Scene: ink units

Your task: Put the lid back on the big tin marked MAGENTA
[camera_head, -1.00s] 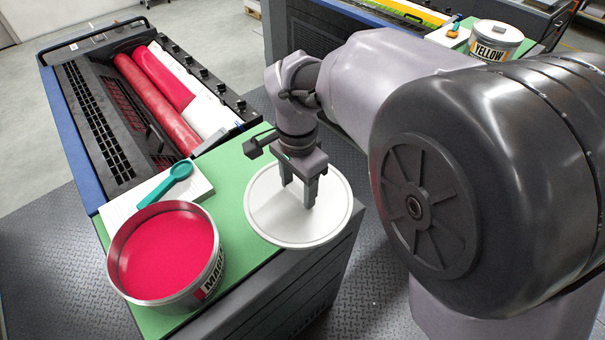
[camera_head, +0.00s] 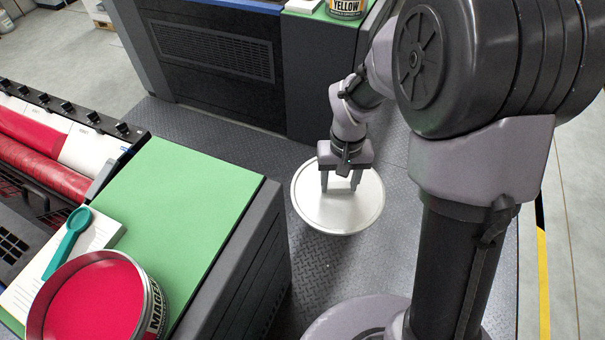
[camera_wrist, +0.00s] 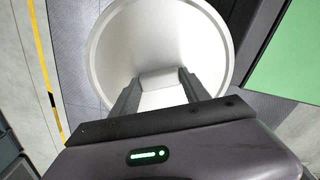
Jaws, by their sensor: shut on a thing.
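The big tin marked MAGENTA (camera_head: 95,300) stands without a lid at the lower left of the head view, full of magenta ink, its label partly cut off. A round pale metal lid (camera_head: 337,215) is held level by my gripper (camera_head: 341,186), right of the green-topped bench and clear of it. In the wrist view the lid (camera_wrist: 210,50) fills the upper middle, and my gripper (camera_wrist: 160,90) is shut on the small block-like handle (camera_wrist: 158,79) at its centre. The tin is not in the wrist view.
The green bench top (camera_head: 185,190) is bare beside the tin. A teal spoon (camera_head: 70,243) lies on a white pad (camera_head: 103,232). The press with magenta rollers (camera_head: 40,145) is at left. A tin marked YELLOW (camera_head: 346,7) stands on a far unit. Tread-plate floor (camera_head: 245,130) lies between.

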